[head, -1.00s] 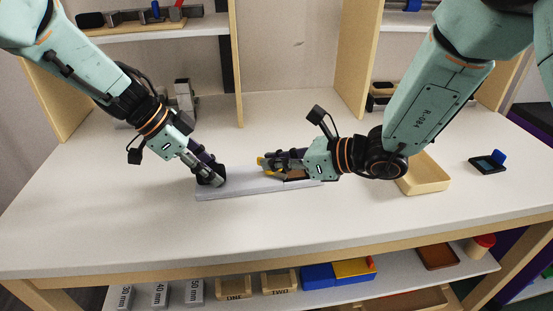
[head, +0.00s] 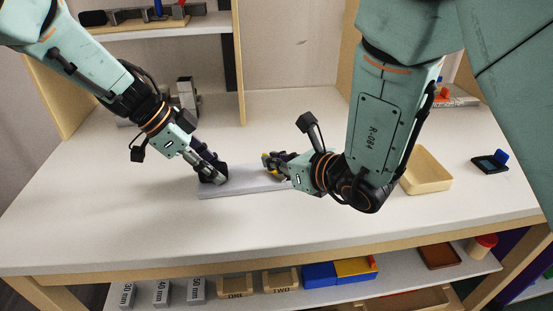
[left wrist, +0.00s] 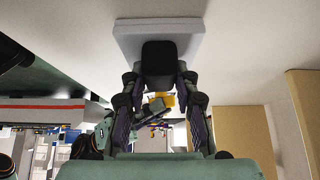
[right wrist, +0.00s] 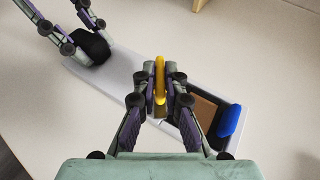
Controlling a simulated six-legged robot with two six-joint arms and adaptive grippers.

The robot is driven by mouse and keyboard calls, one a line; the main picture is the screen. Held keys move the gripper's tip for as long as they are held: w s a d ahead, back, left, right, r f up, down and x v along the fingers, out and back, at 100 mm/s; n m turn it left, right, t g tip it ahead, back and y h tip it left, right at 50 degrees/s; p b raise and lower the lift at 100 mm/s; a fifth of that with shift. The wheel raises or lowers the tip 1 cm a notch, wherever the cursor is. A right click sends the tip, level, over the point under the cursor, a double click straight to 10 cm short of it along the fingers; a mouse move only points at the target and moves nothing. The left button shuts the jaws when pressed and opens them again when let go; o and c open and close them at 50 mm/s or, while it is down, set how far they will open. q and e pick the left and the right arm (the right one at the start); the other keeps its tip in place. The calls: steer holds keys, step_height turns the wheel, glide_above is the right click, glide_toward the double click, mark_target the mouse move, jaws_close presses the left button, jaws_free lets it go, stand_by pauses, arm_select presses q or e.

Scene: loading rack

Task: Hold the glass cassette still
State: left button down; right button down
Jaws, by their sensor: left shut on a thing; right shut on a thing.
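A long, flat grey piece, which I take as the glass cassette (head: 245,184), lies on the table; the right wrist view shows it (right wrist: 118,72) with a dark recess and brown insert (right wrist: 203,108) at one end. My left gripper (head: 214,177) is shut on a black block (left wrist: 159,58) at the cassette's left end. My right gripper (head: 272,162) is shut on a thin upright yellow piece (right wrist: 159,80) above the cassette, beside the recess. A blue piece (right wrist: 229,121) stands at the recess's far end. No glass can be made out.
A shallow yellow tray (head: 427,185) and a small black stand with a blue piece (head: 491,163) are at right. A grey stepped block (head: 187,97) stands behind the left arm. A lower shelf (head: 400,276) holds labelled blocks and bins. The front tabletop is clear.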

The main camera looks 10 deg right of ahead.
stand_by(0.3)
steer(key=c, duration=1.4)
jaws_free()
steer(key=shift+v, duration=3.8)
steer(key=shift+f, duration=0.1)
